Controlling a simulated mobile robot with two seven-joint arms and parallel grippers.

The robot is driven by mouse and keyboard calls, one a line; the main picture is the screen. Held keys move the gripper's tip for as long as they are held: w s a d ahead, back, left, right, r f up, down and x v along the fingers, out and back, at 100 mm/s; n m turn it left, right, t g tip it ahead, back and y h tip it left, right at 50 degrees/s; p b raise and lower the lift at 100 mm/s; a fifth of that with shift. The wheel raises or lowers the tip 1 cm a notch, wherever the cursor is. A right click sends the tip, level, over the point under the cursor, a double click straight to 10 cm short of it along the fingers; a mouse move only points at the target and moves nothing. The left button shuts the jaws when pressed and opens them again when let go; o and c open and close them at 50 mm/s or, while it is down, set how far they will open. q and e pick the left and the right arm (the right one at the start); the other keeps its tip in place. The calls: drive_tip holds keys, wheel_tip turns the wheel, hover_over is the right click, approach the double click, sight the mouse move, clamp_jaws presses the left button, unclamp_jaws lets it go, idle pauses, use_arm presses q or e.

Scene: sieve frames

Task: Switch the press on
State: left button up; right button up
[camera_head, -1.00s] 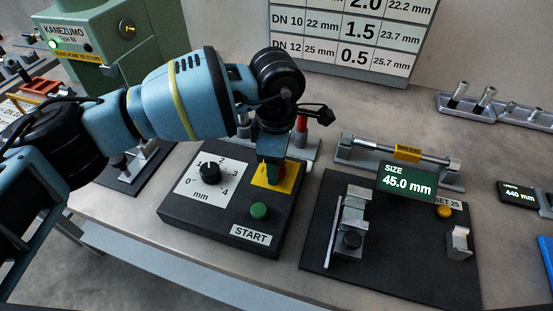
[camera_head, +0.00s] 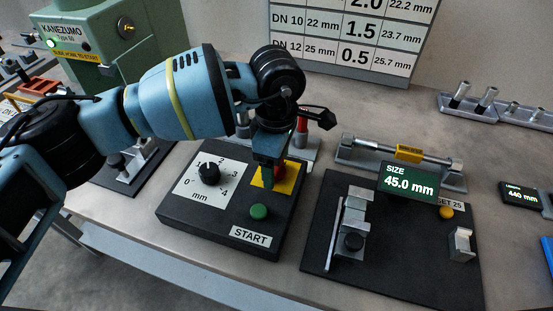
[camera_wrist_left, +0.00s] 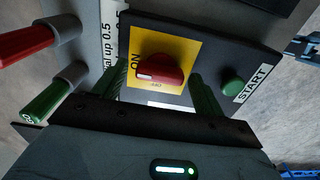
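The control box (camera_head: 180,215) stands on the bench with a red rotary switch (camera_head: 281,168) on a yellow plate (camera_head: 286,186). In the left wrist view the red switch (camera_wrist_left: 160,70) lies near the middle, with the word ON to its left and a white mark at its left end. My left gripper (camera_head: 267,178) is over the yellow plate in the head view. Its two dark green fingers (camera_wrist_left: 158,90) stand apart on either side of the red switch, with nothing visibly gripped. Contact cannot be told. My right gripper is not in view.
The box also carries a black dial (camera_head: 209,174) and a green START button (camera_head: 259,212). Red- and green-handled tools (camera_wrist_left: 50,100) stand close to the left gripper. The green press (camera_head: 120,45) is at the back left. A measuring fixture (camera_head: 400,255) with a display lies to the right.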

use_arm(q)
drive_tip(key=shift+r, duration=0.1)
drive_tip(key=shift+r, duration=3.8)
drive_tip(key=shift+f, duration=0.1)
